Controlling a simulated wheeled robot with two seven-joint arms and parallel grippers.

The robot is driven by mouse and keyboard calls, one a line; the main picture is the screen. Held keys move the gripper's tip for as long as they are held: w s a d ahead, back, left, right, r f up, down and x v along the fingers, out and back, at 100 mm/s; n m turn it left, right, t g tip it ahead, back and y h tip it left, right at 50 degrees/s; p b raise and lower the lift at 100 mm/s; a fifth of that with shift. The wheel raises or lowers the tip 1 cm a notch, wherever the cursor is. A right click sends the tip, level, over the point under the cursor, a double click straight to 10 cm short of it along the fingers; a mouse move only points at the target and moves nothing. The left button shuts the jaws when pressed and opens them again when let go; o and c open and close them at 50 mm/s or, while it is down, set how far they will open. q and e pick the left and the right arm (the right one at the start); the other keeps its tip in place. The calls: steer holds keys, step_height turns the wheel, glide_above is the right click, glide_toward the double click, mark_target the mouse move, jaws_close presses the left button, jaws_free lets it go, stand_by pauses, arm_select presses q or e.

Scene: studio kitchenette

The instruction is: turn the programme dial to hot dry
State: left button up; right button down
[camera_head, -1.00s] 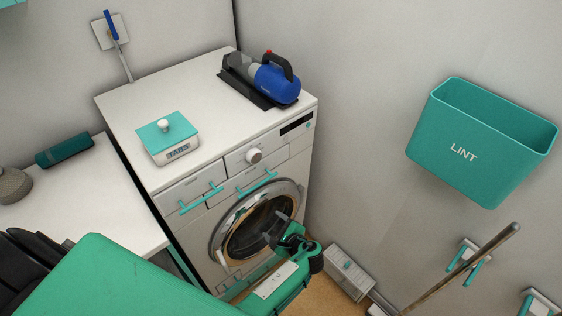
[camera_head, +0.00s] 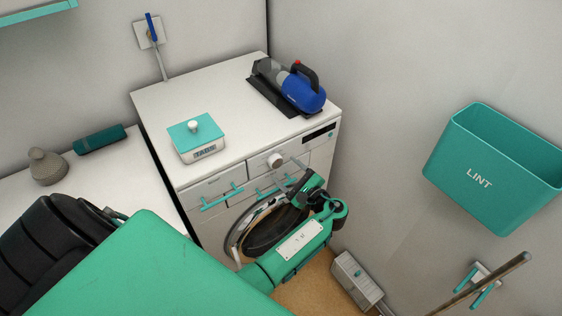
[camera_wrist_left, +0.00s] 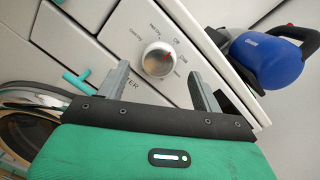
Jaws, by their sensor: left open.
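The programme dial (camera_head: 275,160) is a round white knob on the front panel of the white machine (camera_head: 222,95). My left gripper (camera_head: 288,168) is in front of the panel. In the left wrist view its two grey fingers (camera_wrist_left: 160,84) are apart, one on each side of the dial and short of it, with nothing between them. My right gripper does not show.
A teal-lidded tabs box (camera_head: 197,140) and a blue handheld vacuum (camera_head: 300,90) stand on the machine. Teal handles (camera_head: 222,197) stick out below the dial. A teal lint bin (camera_head: 490,175) hangs on the right wall. A dustpan (camera_head: 357,280) is on the floor.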

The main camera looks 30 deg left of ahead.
mark_target(278, 164)
arm_select(q)
steer(key=shift+p+x, duration=0.45)
steer(key=shift+x, duration=1.45)
steer(key=c, duration=1)
steer(key=shift+f, duration=0.1)
